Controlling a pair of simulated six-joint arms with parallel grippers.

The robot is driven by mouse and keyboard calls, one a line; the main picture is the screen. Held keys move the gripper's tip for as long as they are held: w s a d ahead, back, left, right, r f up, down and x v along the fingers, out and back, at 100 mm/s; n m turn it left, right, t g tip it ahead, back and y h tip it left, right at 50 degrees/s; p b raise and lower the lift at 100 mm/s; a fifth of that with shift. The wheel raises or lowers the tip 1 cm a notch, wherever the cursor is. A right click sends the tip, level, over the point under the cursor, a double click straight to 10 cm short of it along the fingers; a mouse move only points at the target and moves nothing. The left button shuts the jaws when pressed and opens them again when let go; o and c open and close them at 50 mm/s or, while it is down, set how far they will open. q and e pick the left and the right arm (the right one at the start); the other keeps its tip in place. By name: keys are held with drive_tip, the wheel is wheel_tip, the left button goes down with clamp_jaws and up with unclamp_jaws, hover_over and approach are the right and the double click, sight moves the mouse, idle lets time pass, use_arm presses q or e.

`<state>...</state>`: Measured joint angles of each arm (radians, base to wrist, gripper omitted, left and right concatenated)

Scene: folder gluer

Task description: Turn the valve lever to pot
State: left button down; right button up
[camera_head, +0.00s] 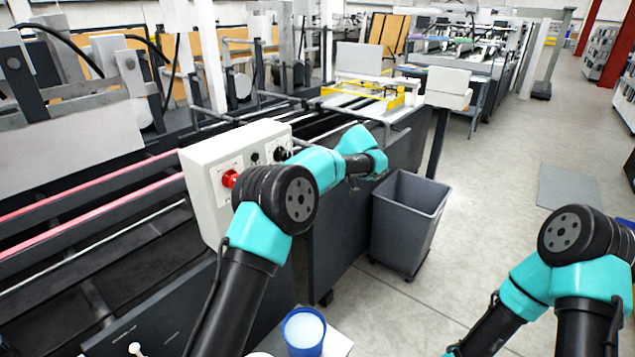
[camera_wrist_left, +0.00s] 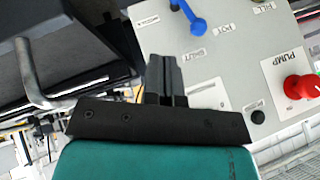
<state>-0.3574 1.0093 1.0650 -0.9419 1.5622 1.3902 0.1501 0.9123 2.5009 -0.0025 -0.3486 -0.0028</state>
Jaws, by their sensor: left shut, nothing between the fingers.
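In the left wrist view a blue lever (camera_wrist_left: 188,12) sits on a light grey panel (camera_wrist_left: 222,70) and is cut off by the top edge. In the head view the light control box (camera_head: 205,190) stands behind my left arm. The lever and my left gripper cannot be made out there. Only links of my right arm show; its gripper is out of frame.
A red PUMP knob (camera_wrist_left: 303,87) sits on the panel's right; a red knob (camera_head: 229,178) also shows on the box. A metal bar (camera_wrist_left: 30,70) is at the wrist view's left. A grey bin (camera_head: 408,220) stands beside the machine. A blue-rimmed container (camera_head: 303,331) is in front.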

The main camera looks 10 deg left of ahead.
use_arm(q)
drive_tip(key=s+a+f, duration=0.2)
drive_tip(key=a+f, duration=0.3)
drive_tip(key=a, duration=0.3)
drive_tip(key=shift+s+d, duration=0.1)
drive_tip(key=shift+d, duration=0.05)
idle(0.4)
